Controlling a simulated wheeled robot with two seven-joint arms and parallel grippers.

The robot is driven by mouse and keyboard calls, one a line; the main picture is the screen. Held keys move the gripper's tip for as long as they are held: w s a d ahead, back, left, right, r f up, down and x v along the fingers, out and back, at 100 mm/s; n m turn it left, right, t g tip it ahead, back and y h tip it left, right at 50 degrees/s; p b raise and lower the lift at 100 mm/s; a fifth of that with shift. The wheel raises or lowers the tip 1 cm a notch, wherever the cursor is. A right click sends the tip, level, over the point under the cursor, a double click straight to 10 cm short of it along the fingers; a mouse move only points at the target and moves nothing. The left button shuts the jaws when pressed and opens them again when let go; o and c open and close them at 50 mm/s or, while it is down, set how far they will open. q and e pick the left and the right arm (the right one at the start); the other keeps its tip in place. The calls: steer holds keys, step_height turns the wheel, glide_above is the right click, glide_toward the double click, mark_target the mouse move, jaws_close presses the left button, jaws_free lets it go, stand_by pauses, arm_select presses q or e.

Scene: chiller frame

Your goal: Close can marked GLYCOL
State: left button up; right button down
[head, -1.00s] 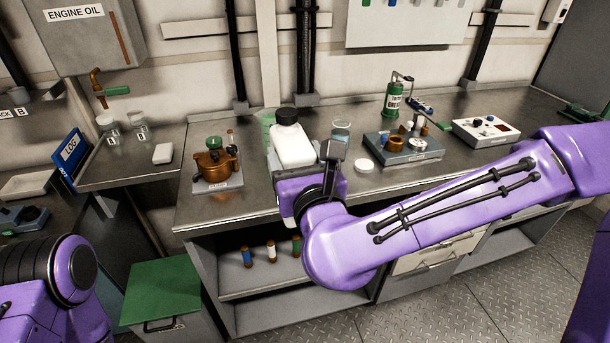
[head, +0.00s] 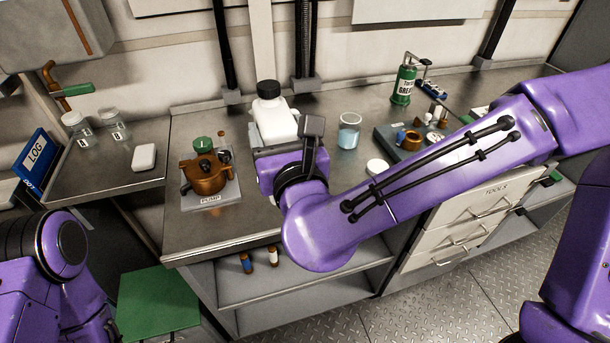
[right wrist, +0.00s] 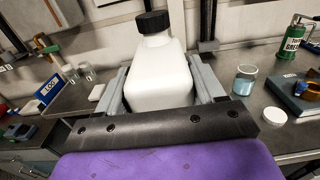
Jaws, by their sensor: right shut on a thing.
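A white can (head: 275,124) with a black cap (head: 268,89) stands out at the back of the bench in the head view. In the right wrist view the white can (right wrist: 158,75) fills the space between the two grey fingers, and its black cap (right wrist: 153,22) is seated on its neck. No marking shows on the sides in view, so I cannot read GLYCOL. My right gripper (head: 283,147) is shut on the can's body; its fingers (right wrist: 160,88) lie along both sides. The can's underside is hidden. My left gripper is out of view; only parts of that arm show.
A copper pump (head: 208,174) stands left of the can. A glass jar (head: 349,131) and a white disc (head: 377,167) are to the right, with a green grease can (head: 404,82) beyond. Two small jars (head: 76,128) and a blue log book (head: 36,160) are at the left.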

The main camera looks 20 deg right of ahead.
steer(key=shift+s+d+r, duration=0.1)
steer(key=shift+s+r, duration=0.05)
steer(key=shift+s, duration=0.05)
steer(key=shift+s+r, duration=0.2)
steer(key=shift+s, duration=0.3)
steer(key=shift+w+f, duration=0.1)
steer(key=shift+w, duration=0.15)
steer(key=w+d+f+p, duration=0.4)
steer(key=w+d+f, duration=0.4)
steer(key=w+f, duration=0.1)
steer(key=shift+w+d, duration=0.2)
steer(key=shift+d, duration=0.2)
